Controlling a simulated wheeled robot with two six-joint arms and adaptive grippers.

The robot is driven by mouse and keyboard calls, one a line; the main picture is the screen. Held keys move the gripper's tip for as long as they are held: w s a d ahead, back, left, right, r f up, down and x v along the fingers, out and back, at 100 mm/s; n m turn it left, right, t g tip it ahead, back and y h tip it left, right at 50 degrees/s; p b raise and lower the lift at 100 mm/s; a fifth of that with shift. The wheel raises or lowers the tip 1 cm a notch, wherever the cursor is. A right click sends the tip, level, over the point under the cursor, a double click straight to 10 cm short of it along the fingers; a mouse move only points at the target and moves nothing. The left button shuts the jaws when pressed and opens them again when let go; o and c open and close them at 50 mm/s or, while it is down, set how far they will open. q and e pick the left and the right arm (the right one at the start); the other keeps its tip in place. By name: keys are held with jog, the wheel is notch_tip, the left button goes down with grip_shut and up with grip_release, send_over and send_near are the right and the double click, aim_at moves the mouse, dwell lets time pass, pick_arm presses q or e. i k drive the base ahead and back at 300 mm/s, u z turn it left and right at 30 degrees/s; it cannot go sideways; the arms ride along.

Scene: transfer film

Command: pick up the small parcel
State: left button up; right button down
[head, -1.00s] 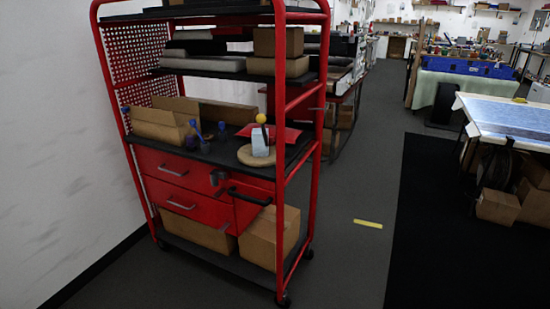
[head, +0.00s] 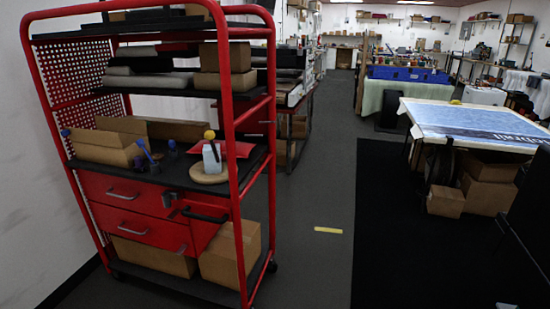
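Several cardboard boxes are in the head view, and I cannot tell which one is the small parcel. A small brown box (head: 445,201) sits on the floor under the front of the right-hand table, beside larger boxes (head: 489,194). Other brown boxes are on the red cart: an open one (head: 103,147) on its middle shelf, stacked ones (head: 226,81) on an upper shelf, and larger ones (head: 230,254) on its bottom shelf. Neither of my grippers is in view.
The red wheeled cart (head: 236,184) stands at left by the white wall. The table with a blue-patterned top (head: 470,117) is at right. A black mat (head: 395,230) lies before it. Grey floor with a yellow strip (head: 328,230) is clear between them.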

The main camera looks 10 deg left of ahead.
aim_at(211, 166)
jog(key=z, duration=0.1)
jog(key=i, duration=5.3)
jog(key=u, duration=4.3)
